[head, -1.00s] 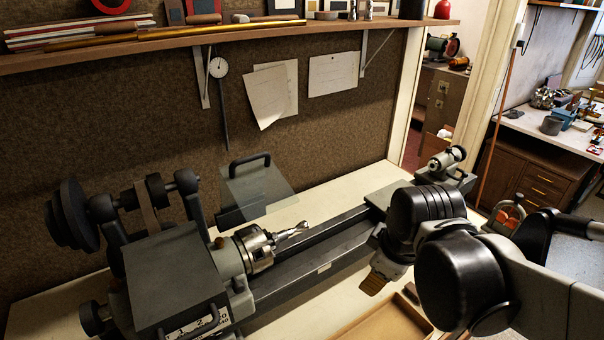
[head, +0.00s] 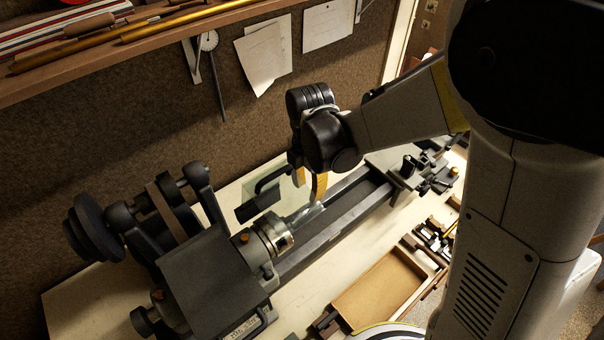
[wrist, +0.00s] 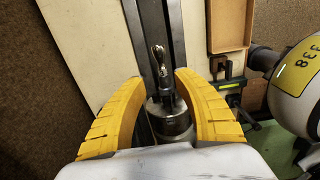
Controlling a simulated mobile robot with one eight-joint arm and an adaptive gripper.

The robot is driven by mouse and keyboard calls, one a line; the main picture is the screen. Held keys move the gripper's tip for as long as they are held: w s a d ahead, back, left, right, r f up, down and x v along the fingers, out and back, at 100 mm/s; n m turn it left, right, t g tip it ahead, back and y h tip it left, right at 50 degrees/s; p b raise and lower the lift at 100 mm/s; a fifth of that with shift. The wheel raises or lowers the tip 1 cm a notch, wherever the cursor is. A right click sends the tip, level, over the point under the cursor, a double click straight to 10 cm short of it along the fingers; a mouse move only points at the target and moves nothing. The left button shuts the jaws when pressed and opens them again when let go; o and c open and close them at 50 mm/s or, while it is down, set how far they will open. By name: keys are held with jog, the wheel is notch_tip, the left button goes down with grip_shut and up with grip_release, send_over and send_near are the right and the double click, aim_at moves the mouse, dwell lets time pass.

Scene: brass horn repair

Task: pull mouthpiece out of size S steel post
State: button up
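The silver mouthpiece (wrist: 157,54) sits at the end of a dark post (wrist: 165,88) that sticks out of the lathe chuck (wrist: 172,120). In the head view the chuck (head: 272,238) faces right, and the mouthpiece (head: 305,214) shows partly below my fingers. My gripper (head: 308,190) is above the lathe bed, beside the mouthpiece. In the wrist view my gripper (wrist: 159,78) has its yellow fingers spread, one on each side of the post's line, with a gap to the metal. Whether the fingertips are level with the mouthpiece I cannot tell.
The headstock cover (head: 212,265) is left of the chuck. A guard with a dark handle (head: 268,188) stands close behind my fingers. The lathe bed (head: 345,213) runs right to the tailstock (head: 425,165). A wooden tray (head: 345,308) lies in front, beside several small tools.

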jog(key=shift+s+d+f+b, duration=0.1)
jog(key=shift+f+b, duration=0.3)
jog(key=shift+f, duration=0.2)
notch_tip(320, 180, down, 8)
jog(key=b, duration=0.6)
jog(key=shift+r, duration=0.2)
grip_shut()
jog(key=shift+d, duration=0.1)
jog(key=shift+w+d+b, duration=0.2)
jog(key=shift+w+d, duration=0.55)
jog(key=shift+d, duration=0.3)
jog(key=shift+w+d+b, duration=0.2)
jog(key=shift+w+d, duration=0.5)
jog(key=shift+d, duration=0.3)
jog(key=s+d+r+p, duration=0.2)
jog(key=s+r+p, duration=0.1)
jog(key=s+r, duration=0.1)
jog(key=shift+d+r, duration=0.35)
jog(key=shift+r, duration=0.2)
